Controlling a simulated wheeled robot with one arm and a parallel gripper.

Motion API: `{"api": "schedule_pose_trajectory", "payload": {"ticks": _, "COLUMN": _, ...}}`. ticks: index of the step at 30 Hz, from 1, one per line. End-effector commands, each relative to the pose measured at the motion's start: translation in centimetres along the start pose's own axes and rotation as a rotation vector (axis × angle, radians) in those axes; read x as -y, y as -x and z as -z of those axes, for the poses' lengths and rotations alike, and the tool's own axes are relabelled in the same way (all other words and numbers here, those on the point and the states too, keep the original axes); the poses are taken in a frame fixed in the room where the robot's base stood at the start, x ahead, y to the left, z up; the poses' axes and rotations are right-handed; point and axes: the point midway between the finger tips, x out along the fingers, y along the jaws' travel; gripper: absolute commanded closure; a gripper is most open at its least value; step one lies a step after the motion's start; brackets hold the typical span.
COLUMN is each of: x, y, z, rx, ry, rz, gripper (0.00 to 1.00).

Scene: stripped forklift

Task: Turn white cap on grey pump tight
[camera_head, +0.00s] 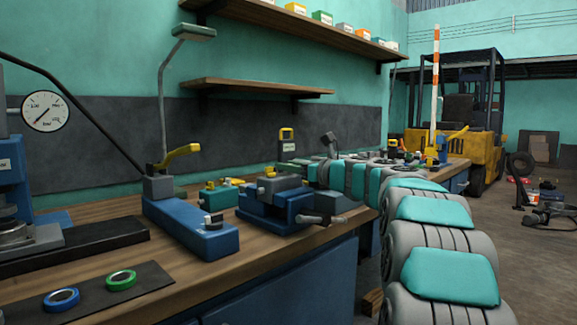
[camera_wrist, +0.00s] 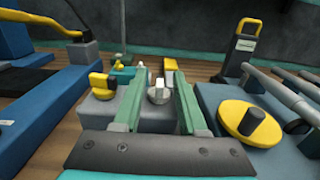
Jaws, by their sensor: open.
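In the wrist view, my gripper (camera_wrist: 160,77) has its two green fingers apart, pointing away over the bench. The white cap (camera_wrist: 159,91) shows in the gap between the fingers, on top of the grey pump (camera_wrist: 153,116). The cap has a raised grip. I cannot tell whether the fingertips reach down beside it, and no finger is seen pressing on it. The fingers and palm hide part of the pump.
In the wrist view, a yellow knob (camera_wrist: 102,86) stands left of the fingers, and a yellow disc with a black knob (camera_wrist: 249,118) stands right on a blue body. In the head view, a blue vise (camera_head: 285,205) and a blue lever tool (camera_head: 190,228) crowd the bench.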

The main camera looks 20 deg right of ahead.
Motion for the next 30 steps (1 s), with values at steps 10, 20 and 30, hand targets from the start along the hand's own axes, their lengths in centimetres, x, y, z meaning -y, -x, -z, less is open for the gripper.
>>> {"api": "schedule_pose_trajectory", "payload": {"ticks": 10, "x": -0.02, "y": -0.31, "z": -0.08, "rx": 0.001, "ry": 0.001, "rz": 0.001, "gripper": 0.62}}
{"api": "schedule_pose_trajectory", "payload": {"ticks": 20, "x": -0.02, "y": -0.29, "z": -0.08, "rx": 0.001, "ry": 0.001, "rz": 0.001, "gripper": 0.99}}
{"api": "schedule_pose_trajectory", "payload": {"ticks": 30, "x": -0.02, "y": -0.28, "z": -0.09, "rx": 0.001, "ry": 0.001, "rz": 0.001, "gripper": 1.0}}
